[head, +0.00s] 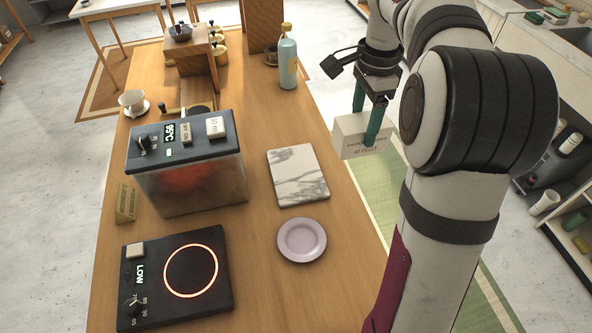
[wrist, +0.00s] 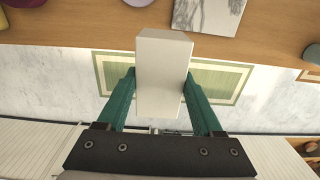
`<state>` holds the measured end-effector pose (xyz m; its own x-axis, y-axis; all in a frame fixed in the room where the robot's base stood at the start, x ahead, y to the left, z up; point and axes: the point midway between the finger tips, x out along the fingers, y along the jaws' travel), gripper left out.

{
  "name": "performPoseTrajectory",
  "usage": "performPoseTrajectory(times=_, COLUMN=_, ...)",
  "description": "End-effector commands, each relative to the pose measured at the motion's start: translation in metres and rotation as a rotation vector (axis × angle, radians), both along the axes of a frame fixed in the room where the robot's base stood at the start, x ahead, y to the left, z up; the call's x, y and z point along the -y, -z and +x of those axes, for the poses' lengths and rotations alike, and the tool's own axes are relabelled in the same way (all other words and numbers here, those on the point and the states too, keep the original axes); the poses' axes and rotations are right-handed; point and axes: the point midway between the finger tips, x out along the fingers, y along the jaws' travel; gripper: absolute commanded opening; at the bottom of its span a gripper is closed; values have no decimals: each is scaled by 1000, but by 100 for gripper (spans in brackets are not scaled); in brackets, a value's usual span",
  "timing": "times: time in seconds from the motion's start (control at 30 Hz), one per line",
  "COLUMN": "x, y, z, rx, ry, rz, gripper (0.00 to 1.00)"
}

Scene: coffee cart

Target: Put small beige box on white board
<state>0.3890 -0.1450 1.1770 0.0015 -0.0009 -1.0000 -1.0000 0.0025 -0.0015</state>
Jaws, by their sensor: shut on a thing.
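The small beige box (head: 350,140), pale with printed text on its side, is between the green fingers of my gripper (head: 368,115). In the wrist view the fingers (wrist: 160,82) press on both sides of the box (wrist: 163,70). The box is in the air at the right edge of the table, over or just beyond it. The white board (head: 297,178), a marbled slab, lies flat on the table to the lower left of the box and looks bare. Part of it shows at the top of the wrist view (wrist: 208,14).
A lilac plate (head: 302,240) lies just below the board. A glass-sided heater (head: 190,180) stands to its left, and a hot plate (head: 175,275) glows at the lower left. A tan block (head: 126,203) and a teal bottle (head: 288,62) also stand on the table.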

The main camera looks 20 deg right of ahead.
Motion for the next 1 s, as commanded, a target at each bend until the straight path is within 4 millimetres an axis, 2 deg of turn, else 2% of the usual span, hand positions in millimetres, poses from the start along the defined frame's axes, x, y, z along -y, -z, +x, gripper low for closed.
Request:
performPoseTrajectory(times=0.3, x=-2, y=71, z=0, rx=-4, ry=-2, rz=2, gripper=11)
performPoseTrajectory(times=0.47, x=-4, y=99, z=1, rx=-3, ry=-3, rz=3, gripper=11)
performPoseTrajectory(times=0.57, x=-18, y=113, z=12, rx=-4, ry=-8, rz=2, gripper=11)
performPoseTrajectory(times=0.8, x=-75, y=156, z=55, rx=-2, ry=-7, rz=2, gripper=11)
performPoseTrajectory(times=1.0, x=-96, y=176, z=70, rx=-4, ry=-3, rz=1, gripper=11)
